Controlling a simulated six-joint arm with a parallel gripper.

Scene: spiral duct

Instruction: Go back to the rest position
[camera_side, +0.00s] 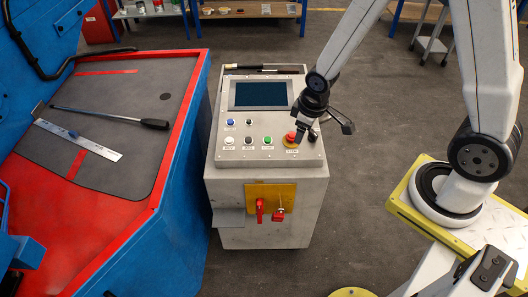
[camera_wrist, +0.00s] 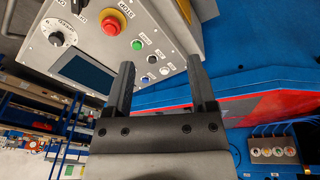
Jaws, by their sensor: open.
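My gripper (camera_side: 322,130) is at the right edge of the control box's top panel, close to the red emergency stop button (camera_side: 291,139). In the wrist view the two dark fingers of my gripper (camera_wrist: 162,90) stand apart with nothing between them. The red button on its yellow ring (camera_wrist: 111,24) shows there above and left of the fingers. The control box (camera_side: 267,210) is grey, with a dark screen (camera_side: 261,94) and several small buttons. From the side view I cannot tell whether a finger touches the panel.
A blue and red machine (camera_side: 180,150) stands left of the box, with a black-handled bar (camera_side: 110,117) and a steel ruler (camera_side: 78,139) on it. Red handles (camera_side: 270,211) stick out from the box's front. A dark tool (camera_side: 265,68) lies behind the screen. Open floor (camera_side: 385,115) lies to the right.

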